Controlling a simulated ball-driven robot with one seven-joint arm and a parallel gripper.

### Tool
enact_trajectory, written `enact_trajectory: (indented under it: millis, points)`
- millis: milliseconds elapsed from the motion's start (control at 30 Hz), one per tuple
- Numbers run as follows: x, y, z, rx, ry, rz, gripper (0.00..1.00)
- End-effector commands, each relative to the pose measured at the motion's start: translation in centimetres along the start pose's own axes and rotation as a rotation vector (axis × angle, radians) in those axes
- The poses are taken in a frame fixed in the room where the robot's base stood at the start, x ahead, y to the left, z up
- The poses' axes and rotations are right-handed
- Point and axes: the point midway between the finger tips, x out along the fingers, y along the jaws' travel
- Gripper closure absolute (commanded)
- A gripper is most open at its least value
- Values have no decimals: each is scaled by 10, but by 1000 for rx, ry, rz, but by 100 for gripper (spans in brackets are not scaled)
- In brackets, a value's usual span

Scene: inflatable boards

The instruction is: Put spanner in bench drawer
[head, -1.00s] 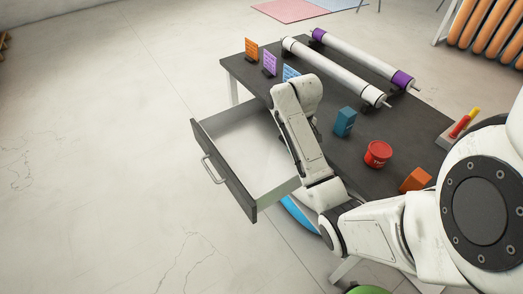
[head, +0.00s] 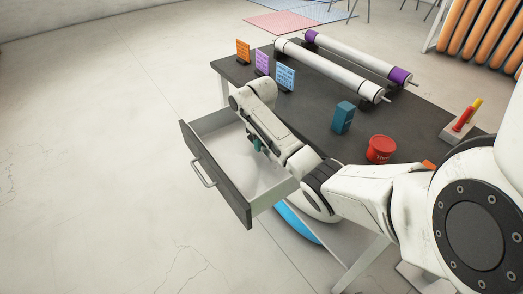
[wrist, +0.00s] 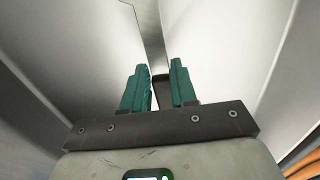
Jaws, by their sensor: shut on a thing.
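The bench drawer (head: 218,178) is pulled out at the near left side of the bench, and its pale inside looks empty around my arm. My gripper (head: 257,146) points down inside the drawer opening, its green fingertips showing below the wrist. In the wrist view my gripper (wrist: 161,88) is shut on the spanner (wrist: 160,92), a dark piece between the two green fingers. Most of the spanner is hidden by the fingers, and I cannot tell it apart in the head view. Pale drawer walls surround the fingers in the wrist view. I cannot tell whether the spanner touches the drawer floor.
The dark bench top (head: 310,120) carries two long rolls (head: 330,70), several small cards, a blue box (head: 343,117), a red tub (head: 381,149) and a tool block (head: 460,128). A blue round thing (head: 296,222) lies under the bench. The floor at left is clear.

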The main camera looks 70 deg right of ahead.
Motion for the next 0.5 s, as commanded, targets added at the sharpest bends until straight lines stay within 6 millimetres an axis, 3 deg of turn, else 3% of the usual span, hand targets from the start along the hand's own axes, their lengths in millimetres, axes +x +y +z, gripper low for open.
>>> enact_trajectory:
  millis: [233, 500]
  points:
    - [31, 0, -2, 1, -1, 2, 100]
    - [33, 0, -2, 0, 0, 1, 100]
